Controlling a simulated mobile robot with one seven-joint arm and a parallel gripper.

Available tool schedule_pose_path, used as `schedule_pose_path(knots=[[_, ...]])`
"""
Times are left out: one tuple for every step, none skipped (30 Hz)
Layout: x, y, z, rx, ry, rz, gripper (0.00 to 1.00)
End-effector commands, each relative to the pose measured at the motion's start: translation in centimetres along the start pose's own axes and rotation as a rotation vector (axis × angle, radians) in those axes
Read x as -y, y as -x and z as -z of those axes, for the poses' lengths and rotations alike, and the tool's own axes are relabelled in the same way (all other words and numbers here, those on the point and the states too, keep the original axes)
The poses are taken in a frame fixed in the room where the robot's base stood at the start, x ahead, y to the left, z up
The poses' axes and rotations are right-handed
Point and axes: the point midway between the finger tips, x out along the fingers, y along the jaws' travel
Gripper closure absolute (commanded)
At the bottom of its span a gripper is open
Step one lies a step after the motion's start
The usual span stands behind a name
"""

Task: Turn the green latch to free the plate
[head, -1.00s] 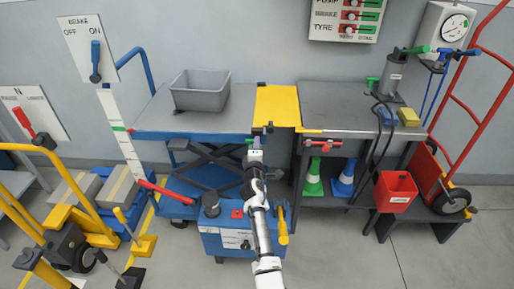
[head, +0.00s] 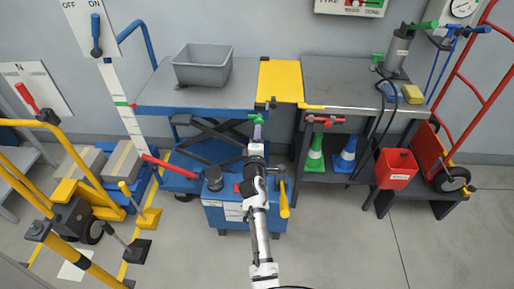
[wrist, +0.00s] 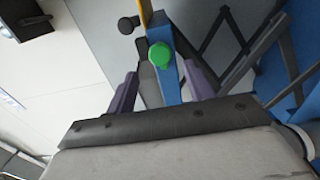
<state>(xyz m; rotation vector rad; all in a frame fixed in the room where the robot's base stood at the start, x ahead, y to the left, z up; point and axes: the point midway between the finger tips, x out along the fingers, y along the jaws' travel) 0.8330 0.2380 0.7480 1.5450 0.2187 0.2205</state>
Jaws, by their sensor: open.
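The green latch shows as a round green knob (wrist: 159,54) on a blue bar in the wrist view. In the head view a small green part (head: 257,117) sits just beyond my gripper (head: 257,133), below the front edge of the yellow plate (head: 280,82). The yellow plate lies flat between the blue lift table and the grey bench. In the wrist view my gripper (wrist: 161,72) is open, with one purple-grey finger on each side of the knob and bar. I cannot tell whether either finger touches them.
The blue lift table (head: 165,97) with a grey bin (head: 203,74) is left of the plate. The grey bench (head: 335,85) is on the right, with a red clamp-like part (head: 325,120) at its front. A blue box (head: 225,215) stands under my arm.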

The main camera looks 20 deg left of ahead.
Motion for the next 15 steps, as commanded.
schedule_pose_path(knots=[[0.1, 1.1, -0.1, 0.002, -0.002, 0.002, 0.47], [0.0, 1.6, -0.1, 0.001, -0.002, 0.001, 0.47], [0.1, 2.2, 0.0, 0.001, -0.003, 0.002, 0.47], [0.0, 2.7, 0.0, 0.001, -0.002, 0.001, 0.47], [0.0, 3.1, 0.0, 0.001, -0.001, 0.002, 0.47], [0.0, 3.6, 0.0, 0.0, -0.001, 0.001, 0.47], [0.1, 4.0, 0.0, 0.0, -0.001, 0.002, 0.47], [0.1, 4.2, 0.0, 0.0, -0.001, 0.002, 0.47], [0.0, 4.6, 0.0, 0.0, -0.001, 0.001, 0.47], [0.0, 4.8, 0.0, 0.0, -0.001, 0.001, 0.47], [0.1, 5.0, 0.0, 0.0, 0.0, 0.001, 0.47], [0.0, 5.2, 0.0, 0.0, 0.001, 0.001, 0.47], [0.0, 5.2, 0.0, 0.0, 0.001, 0.0, 0.47], [0.0, 5.3, 0.0, 0.0, 0.001, 0.0, 0.47], [0.0, 5.4, 0.0, 0.0, 0.001, -0.001, 0.47]])
